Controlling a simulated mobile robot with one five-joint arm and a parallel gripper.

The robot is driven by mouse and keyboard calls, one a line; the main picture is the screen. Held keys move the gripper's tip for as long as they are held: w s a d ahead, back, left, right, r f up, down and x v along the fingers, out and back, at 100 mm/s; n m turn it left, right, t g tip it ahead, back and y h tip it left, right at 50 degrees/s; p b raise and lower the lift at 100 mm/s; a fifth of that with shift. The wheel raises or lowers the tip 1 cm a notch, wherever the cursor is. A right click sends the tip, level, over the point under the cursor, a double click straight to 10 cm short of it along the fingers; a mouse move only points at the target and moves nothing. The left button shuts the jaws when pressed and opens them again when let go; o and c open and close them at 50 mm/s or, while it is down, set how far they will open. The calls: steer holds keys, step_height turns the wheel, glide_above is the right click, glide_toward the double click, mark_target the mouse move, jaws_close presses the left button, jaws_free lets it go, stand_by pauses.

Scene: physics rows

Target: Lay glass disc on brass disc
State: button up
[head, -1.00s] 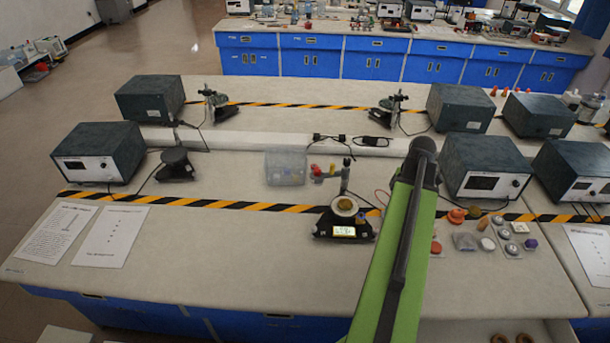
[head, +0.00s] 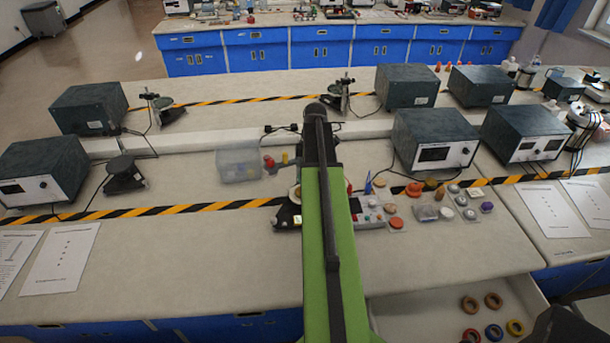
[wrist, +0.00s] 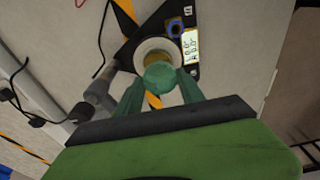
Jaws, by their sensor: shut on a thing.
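The glass disc (wrist: 159,77) is a green, round piece held between the fingertips of my gripper (wrist: 160,84) in the wrist view. The brass disc (wrist: 150,59) shows as a gold-brown patch inside a pale ring on a black device with a lit display (wrist: 191,45). The glass disc overlaps its near edge in the picture; I cannot tell whether they touch.
A clear plastic box (head: 238,166) stands left of the device. Small coloured pieces and an orange disc (head: 396,222) lie to the right. Grey instrument boxes (head: 434,138) stand behind. An open drawer (head: 425,320) holds several rings.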

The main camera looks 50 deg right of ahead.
steer(key=shift+w+a+f, duration=0.1)
steer(key=shift+w, duration=0.35)
step_height(320, 180, down, 5)
steer(key=b, duration=0.4)
steer(key=shift+b, duration=0.35)
steer(key=shift+f+b, duration=0.45)
steer(key=shift+b, duration=0.1)
stand_by(0.8)
steer(key=o, duration=1.5)
steer(key=shift+r, duration=0.1)
step_height(320, 180, up, 7)
steer(key=p, duration=0.7)
